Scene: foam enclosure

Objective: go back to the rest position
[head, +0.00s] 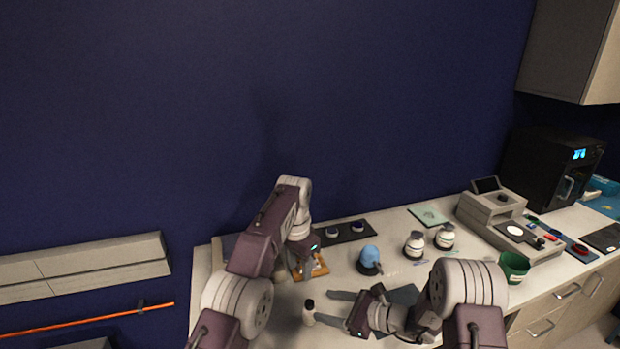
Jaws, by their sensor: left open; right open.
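My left arm comes in from the left and reaches over the counter. Its gripper (304,268) points down at a small orange-brown tray (320,271) and hides part of it; its fingertips are small and hard to make out. My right gripper (326,306) is low over the front of the counter, pointing left, with its two grey fingers spread apart. A small white bottle with a dark cap (308,313) stands just beyond its fingertips, apart from or barely beside them. Nothing shows between the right fingers.
On the counter (393,247) stand a blue rounded object (369,256), two white jars (414,244) (445,237), a green cup (514,266) and a grey instrument (500,215). A dark strip (346,232) lies behind. A black machine (552,167) stands far right. Space above the counter is open.

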